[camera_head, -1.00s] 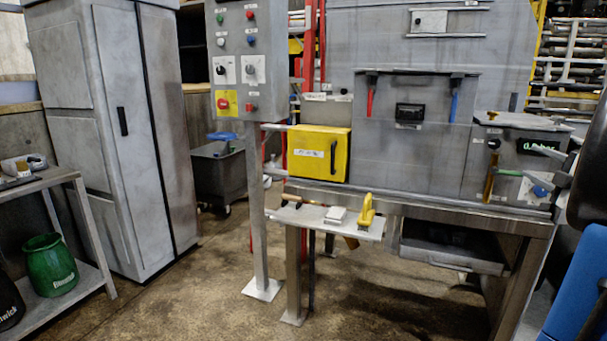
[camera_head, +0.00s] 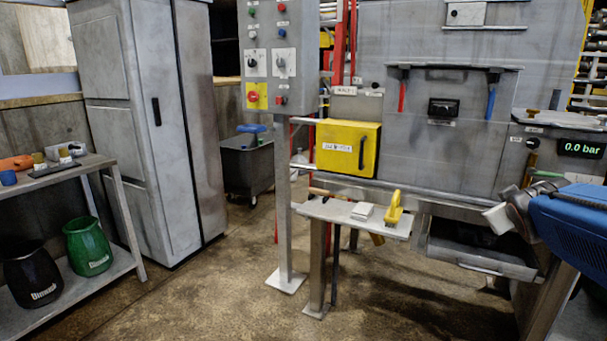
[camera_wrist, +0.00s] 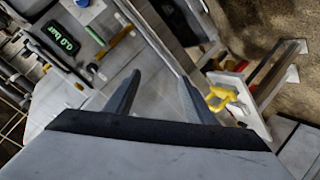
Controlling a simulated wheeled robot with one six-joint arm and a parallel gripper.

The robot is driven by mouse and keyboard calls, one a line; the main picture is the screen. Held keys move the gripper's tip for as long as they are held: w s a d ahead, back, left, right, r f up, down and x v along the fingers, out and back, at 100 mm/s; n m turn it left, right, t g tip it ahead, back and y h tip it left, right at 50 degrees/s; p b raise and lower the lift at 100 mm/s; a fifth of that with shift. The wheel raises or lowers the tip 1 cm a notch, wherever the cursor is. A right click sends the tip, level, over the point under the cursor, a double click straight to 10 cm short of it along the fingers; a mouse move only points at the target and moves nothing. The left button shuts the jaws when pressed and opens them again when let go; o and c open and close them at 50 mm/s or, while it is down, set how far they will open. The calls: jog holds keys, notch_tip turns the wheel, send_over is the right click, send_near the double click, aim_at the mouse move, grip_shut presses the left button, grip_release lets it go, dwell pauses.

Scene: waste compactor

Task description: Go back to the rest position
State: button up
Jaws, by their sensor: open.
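My gripper (camera_wrist: 155,95) shows in the wrist view with its two dark fingers apart and nothing between them. In the head view my blue and grey arm reaches in at the right edge; the gripper's fingers are not clearly seen there. A small shelf (camera_head: 335,212) holds a yellow handled tool (camera_head: 394,210) and a white block (camera_head: 363,211). The shelf and yellow tool also show right of the fingers in the wrist view.
A control panel (camera_head: 258,60) stands on a post left of the yellow box (camera_head: 332,150). A grey cabinet (camera_head: 120,130) and a side table (camera_head: 122,255) with a green bin (camera_head: 88,247) are at left. A drawer (camera_head: 480,258) is under the compactor. The floor between is clear.

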jog(key=s+a+f+m+g+y, duration=0.1)
jog(key=s+a+f+g+y, duration=0.2)
jog(key=s+a+f, duration=0.5)
jog(key=s+a+f+m+g+y, duration=0.1)
jog(key=s+a+f+g+y, duration=0.2)
jog(key=s+a+f, duration=0.5)
jog(key=s+a, duration=0.4)
jog(key=a, duration=0.3)
jog(key=shift+s+f+g+y, duration=0.3)
jog(key=shift+f, duration=0.1)
dwell(3.3)
